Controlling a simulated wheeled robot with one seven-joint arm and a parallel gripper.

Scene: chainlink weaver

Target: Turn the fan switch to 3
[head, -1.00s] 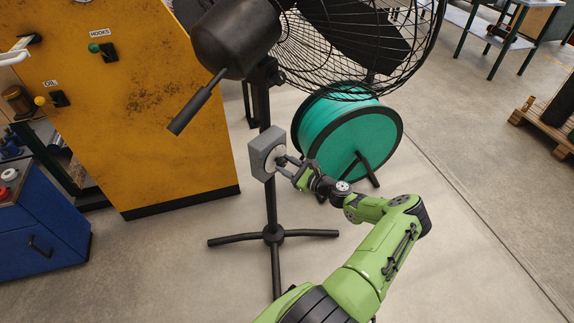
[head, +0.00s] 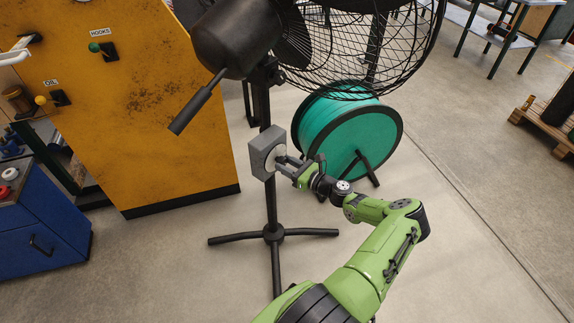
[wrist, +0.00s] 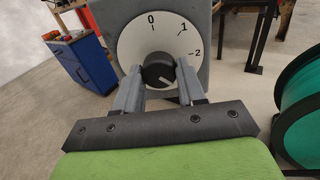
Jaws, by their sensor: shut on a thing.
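The fan switch is a grey box (head: 258,155) on the fan's (head: 354,40) black stand. In the wrist view its pale round dial (wrist: 136,42) shows 0, 1 and 2; the 3 is not visible, and my fingers cover the lower part. The black knob (wrist: 158,68) sits at the dial's centre, its white pointer mark angled to the lower right, past the 2. My gripper (wrist: 158,78) is shut on the knob, one finger on each side; it also shows in front of the box in the head view (head: 285,162).
A teal cable reel (head: 340,135) stands just behind and right of my gripper. A yellow machine (head: 140,100) and a blue cabinet (head: 40,225) are at the left. The stand's feet (head: 272,236) spread below the switch.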

